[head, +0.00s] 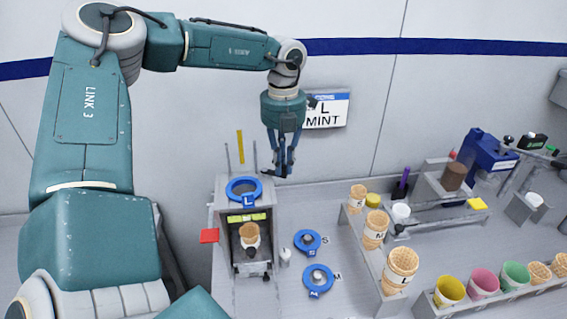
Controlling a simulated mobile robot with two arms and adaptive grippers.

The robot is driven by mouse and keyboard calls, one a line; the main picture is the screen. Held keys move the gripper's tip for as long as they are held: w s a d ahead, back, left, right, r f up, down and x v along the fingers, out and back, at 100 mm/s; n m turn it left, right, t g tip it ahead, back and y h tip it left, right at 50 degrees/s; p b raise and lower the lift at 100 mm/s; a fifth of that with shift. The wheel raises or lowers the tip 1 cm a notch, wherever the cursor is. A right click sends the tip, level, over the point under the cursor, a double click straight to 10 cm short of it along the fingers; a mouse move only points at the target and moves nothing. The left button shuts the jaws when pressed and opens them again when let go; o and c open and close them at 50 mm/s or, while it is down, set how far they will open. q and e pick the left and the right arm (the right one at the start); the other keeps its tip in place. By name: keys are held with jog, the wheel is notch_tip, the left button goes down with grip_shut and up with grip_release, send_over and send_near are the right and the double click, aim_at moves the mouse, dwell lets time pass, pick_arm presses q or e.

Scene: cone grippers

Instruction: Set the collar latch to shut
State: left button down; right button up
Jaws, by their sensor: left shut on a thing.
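My left gripper (281,173) reaches down from above, at the back right corner of a grey stand (228,208). Its fingers are closed on the collar latch, a small dark lever (266,172) that is mostly hidden by the fingertips. Whether the latch is set open or shut cannot be made out. A blue ring collar marked L (244,190) lies flat on top of the stand, just left of the fingers. A cone (249,236) stands inside the stand, below the collar. My right gripper is not in view.
Two loose blue collars (307,241) (318,280) lie right of the stand. A cone rack (357,238) with several cones stands further right, with coloured cups (483,283) in front. A wall sign (327,109) is behind my gripper. A red tab (209,236) sticks out left.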

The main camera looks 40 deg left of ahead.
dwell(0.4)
pick_arm(q)
jog(key=s+m+b, duration=0.1)
jog(key=m+b, duration=0.1)
jog(key=m, duration=0.1)
jog(key=s+m+b, duration=0.2)
jog(key=m, duration=0.2)
jog(key=s+m+b, duration=0.1)
jog(key=m+b, duration=0.2)
jog(key=shift+s+a+r+m, duration=0.1)
jog(key=shift+s+a+m, duration=0.1)
jog(key=shift+s+m, duration=0.1)
jog(key=shift+s+a+m, duration=0.3)
jog(key=shift+m, duration=0.7)
jog(key=shift+s+a+m, duration=0.25)
jog(key=shift+m, duration=0.55)
jog(key=c, duration=1.8)
grip_release()
jog(key=shift+o, duration=0.2)
jog(key=shift+s, duration=0.15)
